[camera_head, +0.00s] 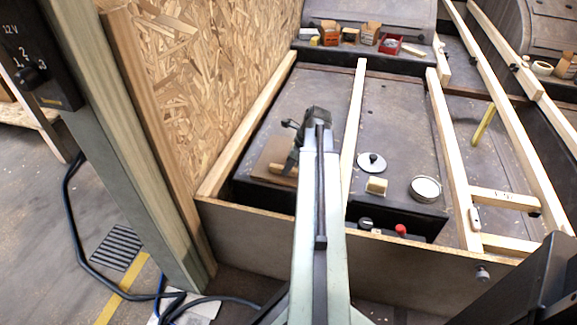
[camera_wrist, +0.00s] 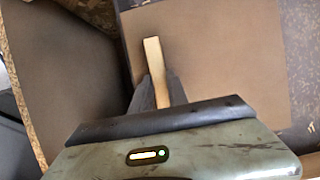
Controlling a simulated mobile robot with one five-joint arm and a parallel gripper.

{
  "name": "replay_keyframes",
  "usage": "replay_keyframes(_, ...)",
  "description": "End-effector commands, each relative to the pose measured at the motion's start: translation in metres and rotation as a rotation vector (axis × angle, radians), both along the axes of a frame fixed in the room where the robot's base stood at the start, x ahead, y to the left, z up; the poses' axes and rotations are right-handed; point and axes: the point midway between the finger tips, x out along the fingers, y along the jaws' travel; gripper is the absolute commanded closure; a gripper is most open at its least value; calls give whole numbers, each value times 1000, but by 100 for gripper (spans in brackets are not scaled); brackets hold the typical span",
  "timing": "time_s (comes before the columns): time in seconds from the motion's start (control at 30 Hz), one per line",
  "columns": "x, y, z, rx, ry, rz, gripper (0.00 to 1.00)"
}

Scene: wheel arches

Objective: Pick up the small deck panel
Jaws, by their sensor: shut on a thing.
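The small deck panel (camera_head: 268,157) is a flat brown sheet with a short light wooden bar on it. In the head view it is at the left of the framed bed, partly hidden by my arm. In the wrist view its brown face (camera_wrist: 225,55) fills the upper middle and right. My gripper (camera_head: 290,162) is over the panel. In the wrist view its dark jaws (camera_wrist: 158,90) are shut on the wooden bar (camera_wrist: 152,52), one on each side. I cannot tell whether the panel rests on the dark surface or is clear of it.
A chipboard wall (camera_head: 210,75) and a wooden rail (camera_head: 245,130) run close on the left. A front board (camera_head: 240,225) and a middle rail (camera_head: 352,120) bound the bay. A grey disc (camera_head: 371,162), a yellowish block (camera_head: 377,186) and a round tin (camera_head: 425,189) lie to the right.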

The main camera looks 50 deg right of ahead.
Motion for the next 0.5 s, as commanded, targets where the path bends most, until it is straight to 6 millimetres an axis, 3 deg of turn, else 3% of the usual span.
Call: replay_keyframes(0.5,0,0,93,0,-2,0,100)
